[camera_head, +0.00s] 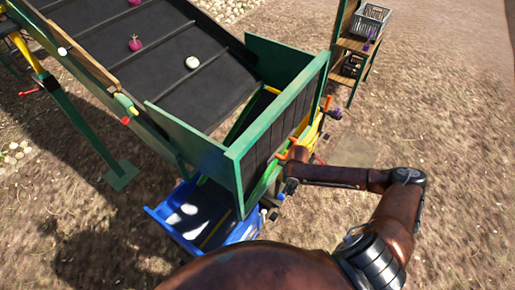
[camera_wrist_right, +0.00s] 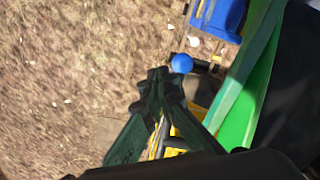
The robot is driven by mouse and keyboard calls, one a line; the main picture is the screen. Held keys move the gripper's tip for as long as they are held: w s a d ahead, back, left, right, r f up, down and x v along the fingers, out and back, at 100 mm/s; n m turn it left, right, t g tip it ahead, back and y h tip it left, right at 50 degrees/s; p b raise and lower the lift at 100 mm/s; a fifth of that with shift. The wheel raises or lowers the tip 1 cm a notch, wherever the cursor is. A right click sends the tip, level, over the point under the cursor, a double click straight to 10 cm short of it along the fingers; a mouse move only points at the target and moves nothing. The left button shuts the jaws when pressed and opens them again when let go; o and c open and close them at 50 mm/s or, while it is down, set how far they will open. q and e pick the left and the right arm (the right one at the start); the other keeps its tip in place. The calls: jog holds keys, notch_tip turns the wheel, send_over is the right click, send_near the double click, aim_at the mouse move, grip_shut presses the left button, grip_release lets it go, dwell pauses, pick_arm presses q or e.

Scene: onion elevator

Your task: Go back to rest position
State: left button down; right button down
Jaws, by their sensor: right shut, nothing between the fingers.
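My right arm shows in the head view, its forearm reaching left toward the side of the green hopper (camera_head: 236,165) at the elevator's lower end. The hand end is hard to make out there against the machine's side. In the right wrist view my right gripper (camera_wrist_right: 158,80) has its dark fingers together, with nothing seen between them. It is close beside the machine's green frame (camera_wrist_right: 240,115), and a blue ball-shaped knob (camera_wrist_right: 182,63) shows just beyond the fingertips. Whether they touch cannot be told. My left gripper is not in view.
A red onion (camera_head: 135,43) and a white onion (camera_head: 192,62) lie on the dark conveyor belt (camera_head: 160,85). A blue chute (camera_head: 165,228) is below the hopper. A wooden stand with a grey crate (camera_head: 371,20) is behind. Bare ground (camera_head: 465,140) is clear at right.

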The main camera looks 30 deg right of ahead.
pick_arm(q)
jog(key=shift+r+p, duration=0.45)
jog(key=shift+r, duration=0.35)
pick_arm(e)
jog(key=shift+s+d+r, duration=0.2)
jog(key=shift+s+r, duration=0.25)
